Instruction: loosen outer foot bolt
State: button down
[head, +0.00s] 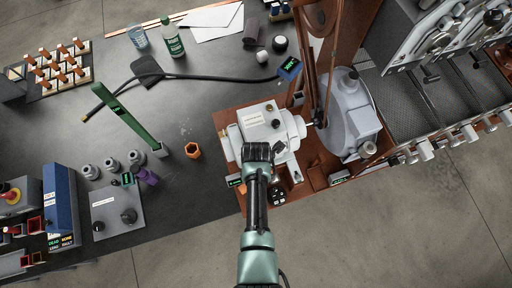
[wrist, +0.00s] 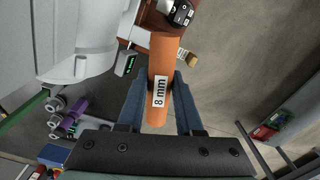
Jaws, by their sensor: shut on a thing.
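My gripper (wrist: 160,105) is shut on an orange handle (wrist: 160,65) labelled "8 mm" in the wrist view. The motor body (wrist: 98,25) also shows at the upper left of the wrist view. I cannot make out the outer foot bolt or whether the tool touches it.
The motor sits on a rust-brown base (head: 313,178) at the bench edge. A black part with white dots (head: 279,196) is close right of my arm.

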jog(key=shift+r, duration=2.5)
